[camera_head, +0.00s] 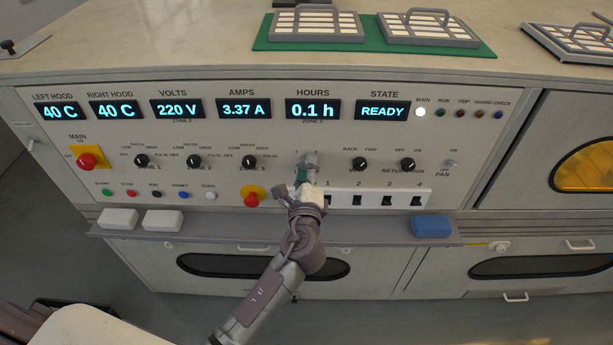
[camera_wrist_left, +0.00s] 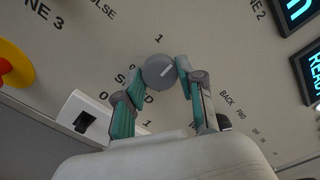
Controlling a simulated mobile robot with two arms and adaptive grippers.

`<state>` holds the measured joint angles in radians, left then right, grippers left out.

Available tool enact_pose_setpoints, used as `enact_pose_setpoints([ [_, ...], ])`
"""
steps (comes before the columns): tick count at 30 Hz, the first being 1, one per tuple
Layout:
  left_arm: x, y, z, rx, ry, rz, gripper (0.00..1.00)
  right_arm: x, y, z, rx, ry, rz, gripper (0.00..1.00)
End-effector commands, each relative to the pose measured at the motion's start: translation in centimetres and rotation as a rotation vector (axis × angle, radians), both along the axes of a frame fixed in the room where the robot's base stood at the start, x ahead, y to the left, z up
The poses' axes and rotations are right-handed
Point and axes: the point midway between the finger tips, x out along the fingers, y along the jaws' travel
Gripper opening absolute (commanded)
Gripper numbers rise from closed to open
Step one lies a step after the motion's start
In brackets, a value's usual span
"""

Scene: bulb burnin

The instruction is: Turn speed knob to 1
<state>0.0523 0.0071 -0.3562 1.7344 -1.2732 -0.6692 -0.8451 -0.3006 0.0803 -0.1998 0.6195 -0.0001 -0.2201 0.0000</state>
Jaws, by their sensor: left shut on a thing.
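The speed knob (camera_wrist_left: 155,78) is a round grey knob with a short white line, slanting up to the right, on its face. In the left wrist view a printed 1 stands above it and a 0 to its left; the SPEED lettering below is partly covered by a finger. My left gripper (camera_wrist_left: 160,74) is shut on the knob, with one teal-and-grey finger on each side. In the head view my left gripper (camera_head: 307,170) is at the panel below the HOURS display, and it mostly hides the knob. My right gripper is not in view.
A row of switches (camera_head: 375,200) lies right below the gripper, with a red-and-yellow stop button (camera_head: 251,197) to its left. Black knobs (camera_head: 360,164) sit on both sides. A ledge (camera_head: 340,231) carrying a blue block (camera_head: 431,225) and white blocks (camera_head: 118,219) runs under the panel.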

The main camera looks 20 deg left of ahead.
Motion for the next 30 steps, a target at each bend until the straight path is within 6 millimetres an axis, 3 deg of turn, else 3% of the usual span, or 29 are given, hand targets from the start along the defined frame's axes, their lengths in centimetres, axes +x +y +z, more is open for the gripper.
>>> enact_pose_setpoints([
  [3,0.0,0.0,-0.4,-0.111,-0.032,0.002,0.04,0.0,0.0,-1.5,0.000,0.000,0.000,0.40],
  [15,0.0,0.0,-0.3,-0.454,-0.130,0.002,0.04,0.0,0.0,-4.3,0.000,-0.001,0.000,0.40],
  [30,0.0,0.0,-0.1,-0.681,-0.194,0.002,0.04,0.1,0.1,-5.8,0.001,-0.001,0.000,0.40],
])
